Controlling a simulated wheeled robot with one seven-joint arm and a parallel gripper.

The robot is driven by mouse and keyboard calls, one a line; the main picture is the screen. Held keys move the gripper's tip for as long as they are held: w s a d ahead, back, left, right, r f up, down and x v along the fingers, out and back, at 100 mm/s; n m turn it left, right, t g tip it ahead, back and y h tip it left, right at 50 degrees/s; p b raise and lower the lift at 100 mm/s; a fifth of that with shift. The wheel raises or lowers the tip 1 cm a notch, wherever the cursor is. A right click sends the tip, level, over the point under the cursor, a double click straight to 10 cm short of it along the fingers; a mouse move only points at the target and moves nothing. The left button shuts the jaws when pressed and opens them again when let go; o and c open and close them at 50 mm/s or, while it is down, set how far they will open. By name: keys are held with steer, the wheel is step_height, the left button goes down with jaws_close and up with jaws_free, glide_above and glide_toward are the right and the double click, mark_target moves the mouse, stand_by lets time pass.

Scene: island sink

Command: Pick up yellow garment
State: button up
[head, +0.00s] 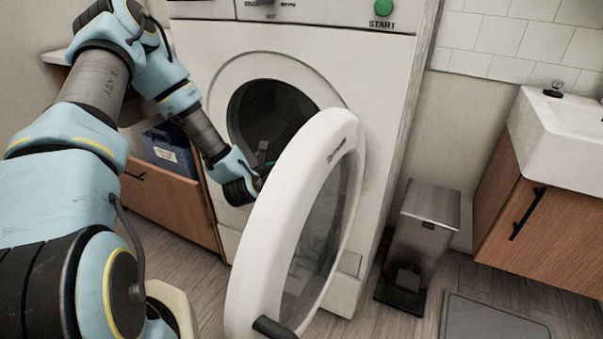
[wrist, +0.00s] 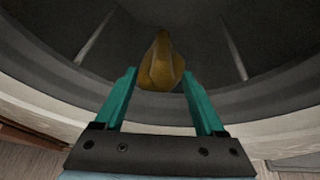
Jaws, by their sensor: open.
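The yellow garment (wrist: 161,66) lies crumpled in the dark drum, in the upper middle of the wrist view. It looks brownish yellow in the shade. My gripper (wrist: 161,75) is open, its two teal fingers pointing into the drum opening. The garment's near end shows between the fingertips, with a gap on both sides; I cannot tell the depth between them. In the head view my gripper (head: 266,158) is at the mouth of the washing machine (head: 385,140), partly hidden by the open door. The garment cannot be made out in the head view.
The round white door (head: 275,220) stands open just right of my gripper. The drum rim (wrist: 60,85) curves around the fingers. A wooden cabinet (head: 165,205) with a blue container (head: 165,150) is left. A metal bin (head: 425,225) and sink (head: 560,130) are right.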

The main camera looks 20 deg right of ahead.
steer(key=x, duration=0.4)
steer(key=shift+s+p+x, duration=0.2)
steer(key=shift+p+x, duration=0.15)
steer(key=shift+x, duration=2.45)
steer(key=shift+f, duration=0.2)
steer(key=shift+d, duration=0.1)
steer(key=shift+c, duration=0.3)
steer(key=shift+s, duration=0.1)
jaws_close()
